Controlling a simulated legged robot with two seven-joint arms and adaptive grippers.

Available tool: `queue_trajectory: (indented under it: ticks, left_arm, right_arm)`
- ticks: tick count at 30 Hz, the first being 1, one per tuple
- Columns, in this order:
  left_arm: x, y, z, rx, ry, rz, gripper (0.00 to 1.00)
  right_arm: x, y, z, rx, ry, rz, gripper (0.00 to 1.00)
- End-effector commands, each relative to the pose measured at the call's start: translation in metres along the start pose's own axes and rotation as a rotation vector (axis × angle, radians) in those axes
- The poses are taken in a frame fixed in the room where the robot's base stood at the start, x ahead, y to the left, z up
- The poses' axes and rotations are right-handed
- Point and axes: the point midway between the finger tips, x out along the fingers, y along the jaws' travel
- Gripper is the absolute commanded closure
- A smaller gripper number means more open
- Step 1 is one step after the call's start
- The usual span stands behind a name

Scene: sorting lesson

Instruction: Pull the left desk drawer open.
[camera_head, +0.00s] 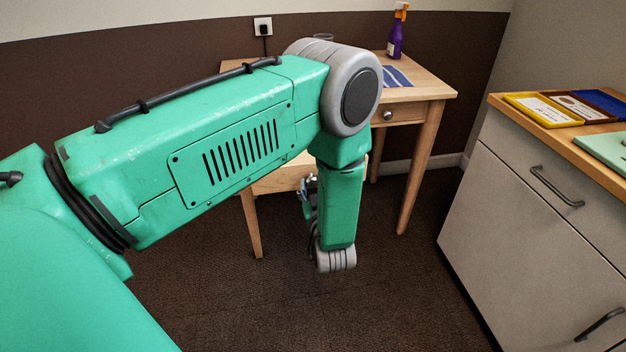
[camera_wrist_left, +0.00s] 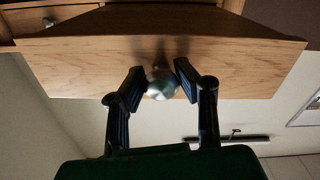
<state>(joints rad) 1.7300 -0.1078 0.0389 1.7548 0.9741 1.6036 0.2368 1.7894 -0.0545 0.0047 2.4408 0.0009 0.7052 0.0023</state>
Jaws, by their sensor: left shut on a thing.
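The wooden desk (camera_head: 432,88) stands against the back wall, partly hidden behind my left arm. The left drawer (camera_head: 280,180) shows below my arm, its front standing out from the desk. In the left wrist view the drawer front (camera_wrist_left: 85,68) fills the middle, with a round metal knob (camera_wrist_left: 160,86). My left gripper (camera_wrist_left: 160,80) is shut on this knob, one dark finger on each side. In the head view the gripper (camera_head: 306,188) is mostly hidden by my wrist. The right drawer's knob (camera_head: 387,115) is free. My right gripper is not in view.
A purple spray bottle (camera_head: 395,38) and a blue striped cloth (camera_head: 396,76) are on the desk. A grey cabinet (camera_head: 510,200) with dark handles stands at the right, with trays (camera_head: 544,110) on top. The dark carpet (camera_head: 390,290) before the desk is clear.

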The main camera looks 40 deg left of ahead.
Motion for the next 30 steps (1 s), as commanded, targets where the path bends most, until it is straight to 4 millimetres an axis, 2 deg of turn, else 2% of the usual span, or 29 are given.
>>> queue_trajectory:
  ticks: [13, 14, 15, 16, 26, 30]
  left_arm:
    - [-0.004, 0.001, -0.002, -0.001, 0.007, -0.001, 1.00]
    - [-0.004, 0.001, -0.002, -0.001, 0.007, -0.001, 0.67]
    - [-0.004, 0.001, -0.002, -0.001, 0.006, -0.001, 0.53]
    - [-0.004, 0.001, -0.002, 0.000, 0.006, -0.001, 0.50]
    - [-0.006, 0.001, 0.000, 0.001, 0.003, -0.002, 0.50]
    - [-0.021, 0.001, 0.001, 0.002, -0.001, -0.001, 0.50]
  right_arm:
    - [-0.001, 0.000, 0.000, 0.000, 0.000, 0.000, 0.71]
    - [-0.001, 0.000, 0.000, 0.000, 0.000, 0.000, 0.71]
    - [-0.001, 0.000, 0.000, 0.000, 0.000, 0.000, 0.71]
    - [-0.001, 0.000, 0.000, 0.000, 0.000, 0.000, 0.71]
    - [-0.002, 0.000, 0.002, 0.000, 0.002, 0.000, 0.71]
    - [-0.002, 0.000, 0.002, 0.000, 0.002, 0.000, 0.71]
